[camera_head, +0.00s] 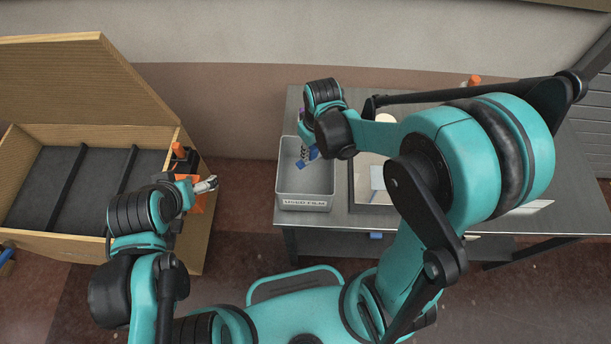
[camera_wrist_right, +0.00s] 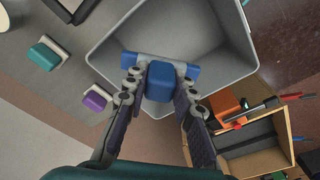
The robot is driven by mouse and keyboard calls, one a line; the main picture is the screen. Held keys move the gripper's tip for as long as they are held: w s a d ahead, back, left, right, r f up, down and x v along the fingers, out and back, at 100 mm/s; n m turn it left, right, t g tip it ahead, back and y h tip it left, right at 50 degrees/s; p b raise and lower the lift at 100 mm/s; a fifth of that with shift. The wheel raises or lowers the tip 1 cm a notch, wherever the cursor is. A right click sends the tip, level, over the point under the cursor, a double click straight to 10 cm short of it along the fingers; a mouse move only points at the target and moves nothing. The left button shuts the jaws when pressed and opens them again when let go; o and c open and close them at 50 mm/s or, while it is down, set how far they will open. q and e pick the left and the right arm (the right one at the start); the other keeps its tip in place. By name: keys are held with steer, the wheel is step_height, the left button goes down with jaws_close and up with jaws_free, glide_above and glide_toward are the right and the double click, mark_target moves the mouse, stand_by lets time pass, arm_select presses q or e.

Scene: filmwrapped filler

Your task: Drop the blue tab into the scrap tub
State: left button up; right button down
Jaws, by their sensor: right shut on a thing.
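The scrap tub (camera_head: 305,204) is a grey open bin with a "USED FILM" label on its front, standing at the left end of the metal table. My right gripper (camera_head: 306,152) is over the tub's opening. It is shut on the blue tab (camera_head: 307,160). In the right wrist view the blue tab (camera_wrist_right: 160,82) sits between the two fingers, with the inside of the tub (camera_wrist_right: 215,40) behind it. My left gripper (camera_head: 205,185) is beside the wooden box at the left, away from the tub; whether it is open cannot be told.
A green block (camera_wrist_right: 46,55) and a purple block (camera_wrist_right: 96,100) lie beside the tub. The wooden box (camera_head: 190,235) with dark lined compartments stands at the left, with floor between it and the metal table (camera_head: 345,219). My right arm hides much of the table.

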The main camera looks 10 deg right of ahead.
step_height(320, 180, down, 2)
steer(key=shift+f+b, duration=0.25)
steer(key=shift+b, duration=0.4)
steer(key=c, duration=1.2)
jaws_free()
steer(key=shift+r, duration=0.1)
steer(key=r, duration=0.4)
steer(key=s+r, duration=0.1)
steer(key=r, duration=0.6)
steer(key=shift+s+d+r, duration=0.15)
steer(key=shift+d+r, duration=0.15)
steer(key=shift+r, duration=0.1)
steer(key=s+d+f+m+t+b, duration=0.1)
steer(key=s+t, duration=0.1)
steer(key=s, duration=0.1)
steer(key=s+d+f+m+t+b, duration=0.1)
steer(key=s+m+t+b, duration=0.1)
steer(key=s, duration=0.1)
steer(key=s+d+f+m+t+b, duration=0.1)
steer(key=s+d+t, duration=0.1)
steer(key=s, duration=0.1)
steer(key=shift+f+m+h+b, duration=0.3)
steer(key=shift+m, duration=0.1)
